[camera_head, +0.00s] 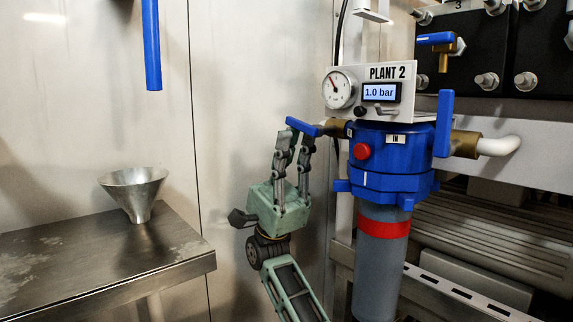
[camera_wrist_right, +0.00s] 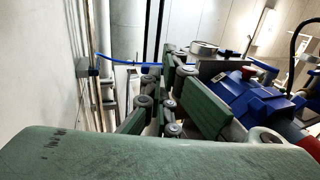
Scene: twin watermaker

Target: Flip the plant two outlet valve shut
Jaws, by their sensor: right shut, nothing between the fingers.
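The Plant 2 unit has a blue filter housing (camera_head: 392,158) with a grey bowl. On its left side, a brass valve (camera_head: 335,128) carries a blue lever (camera_head: 303,127) that lies nearly level and points left. On its right side, by the "IN" label, another blue lever (camera_head: 444,123) stands upright. My right gripper (camera_head: 295,137) is shut and empty, with its fingertips just below the left lever, at or very near it; contact is unclear. In the wrist view, the gripper fingers (camera_wrist_right: 168,100) are beside the blue housing (camera_wrist_right: 262,103). My left gripper is out of view.
Above the housing, a panel marked Plant 2 (camera_head: 390,72) has a round gauge (camera_head: 340,89) and a display reading 1.0 bar. A metal funnel (camera_head: 136,190) stands on a steel table (camera_head: 100,262) at left. A blue tube (camera_head: 151,45) hangs above.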

